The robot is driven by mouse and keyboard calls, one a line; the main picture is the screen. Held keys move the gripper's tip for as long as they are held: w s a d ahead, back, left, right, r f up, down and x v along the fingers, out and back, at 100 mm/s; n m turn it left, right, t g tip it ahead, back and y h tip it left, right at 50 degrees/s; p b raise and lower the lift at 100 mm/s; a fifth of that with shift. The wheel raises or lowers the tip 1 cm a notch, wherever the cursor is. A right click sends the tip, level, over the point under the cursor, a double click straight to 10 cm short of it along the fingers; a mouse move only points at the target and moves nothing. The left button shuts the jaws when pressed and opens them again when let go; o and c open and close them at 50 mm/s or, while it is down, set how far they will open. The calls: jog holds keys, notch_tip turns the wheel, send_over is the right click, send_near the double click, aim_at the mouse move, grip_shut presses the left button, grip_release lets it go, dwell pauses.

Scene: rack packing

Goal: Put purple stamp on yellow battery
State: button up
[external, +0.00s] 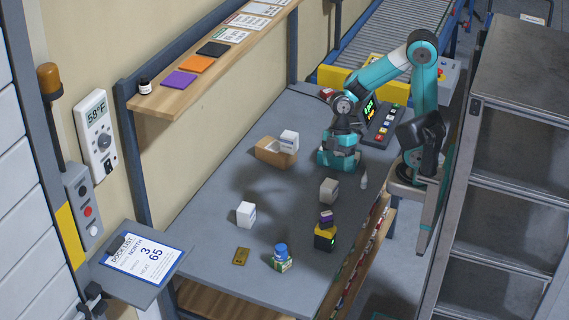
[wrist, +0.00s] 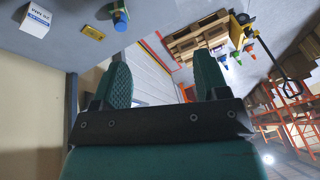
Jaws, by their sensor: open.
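The purple stamp (external: 326,219), a small dark block with purple on it, sits on top of the yellow battery (external: 325,238), a black block with a yellow upper part, near the table's right front edge. The stamp looks upright and in contact with the battery. My gripper (external: 338,162) is open and empty over the far part of the table, well behind the stack and apart from it. In the wrist view my two teal fingers (wrist: 163,80) stand wide apart with nothing between them. The stamp and battery do not show in the wrist view.
A grey-beige block (external: 329,191) stands between my gripper and the stack. A blue-topped item (external: 281,257), a brass-coloured plate (external: 242,256) and a white box (external: 246,214) are left of the stack. A brown tray (external: 268,153) holds another white box. A small white cone (external: 363,181) stands near the edge.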

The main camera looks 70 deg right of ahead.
jog(key=s+r+m+t, duration=0.1)
jog(key=s+r+m, duration=0.3)
jog(key=m, duration=0.3)
jog(key=shift+s+a+r+m+y, duration=0.2)
jog(key=shift+s+a+m+y, duration=0.15)
jog(key=shift+s, duration=0.35)
